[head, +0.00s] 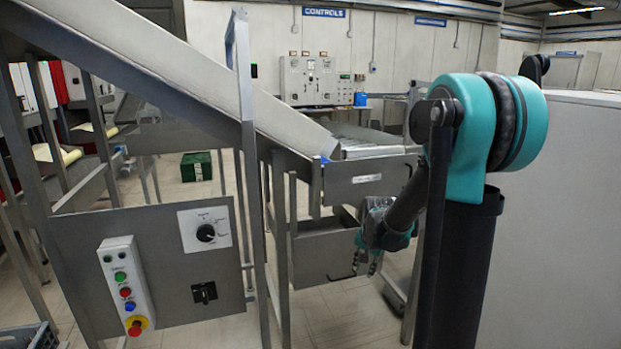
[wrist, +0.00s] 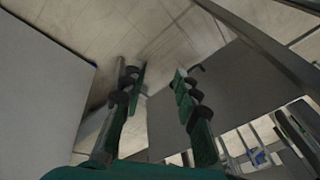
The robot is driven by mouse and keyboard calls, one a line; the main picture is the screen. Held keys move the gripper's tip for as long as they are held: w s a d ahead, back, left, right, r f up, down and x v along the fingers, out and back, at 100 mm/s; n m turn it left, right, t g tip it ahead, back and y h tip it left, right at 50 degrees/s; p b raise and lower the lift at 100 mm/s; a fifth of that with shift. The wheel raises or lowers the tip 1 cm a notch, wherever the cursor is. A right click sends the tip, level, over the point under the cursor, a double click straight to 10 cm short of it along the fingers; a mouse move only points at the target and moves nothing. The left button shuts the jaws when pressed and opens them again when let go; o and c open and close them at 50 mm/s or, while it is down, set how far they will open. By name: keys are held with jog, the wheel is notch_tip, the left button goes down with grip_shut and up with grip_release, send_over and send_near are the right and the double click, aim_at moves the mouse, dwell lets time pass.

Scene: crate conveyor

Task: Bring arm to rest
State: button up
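My arm, teal and black, stands at the right in the head view. My gripper (head: 368,266) hangs low at the arm's end, fingers down, in front of the grey metal frame of the conveyor (head: 366,180). In the wrist view my gripper (wrist: 160,82) shows two green and dark fingers spread apart. Nothing is between them, and tiled floor shows beyond. The gripper is open and empty. No crate is in its grasp.
A sloped conveyor chute (head: 190,75) runs down from the upper left. A control box (head: 125,285) with coloured buttons is at the lower left. A green crate (head: 196,167) lies on the floor behind. A large pale panel (head: 560,220) fills the right.

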jog(key=s+d+f+n+t, duration=0.1)
jog(key=s+n, duration=0.6)
jog(key=s, duration=1.5)
jog(key=shift+d+f, duration=0.4)
jog(key=shift+s, duration=0.1)
